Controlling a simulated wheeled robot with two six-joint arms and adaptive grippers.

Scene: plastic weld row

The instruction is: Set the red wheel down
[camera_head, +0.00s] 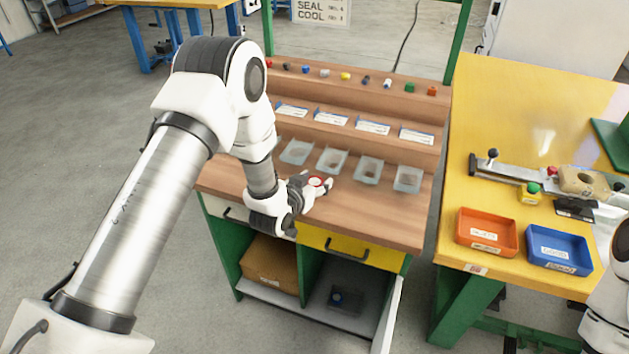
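The red wheel (316,182) is a small disc with a red rim and a pale face, above the wooden bench top (385,220) near its middle. My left gripper (317,187) reaches in from the left and appears shut on the red wheel, with the wheel between its fingertips. Whether the wheel touches the wood is too small to tell. My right gripper is out of view; only part of that arm shows at the lower right edge.
Several clear trays (408,179) stand behind the gripper, below label cards (372,128) and a shelf of small coloured parts (345,76). A yellow table (500,120) at right holds an orange bin (487,231) and a blue bin (559,249). The bench's front right is clear.

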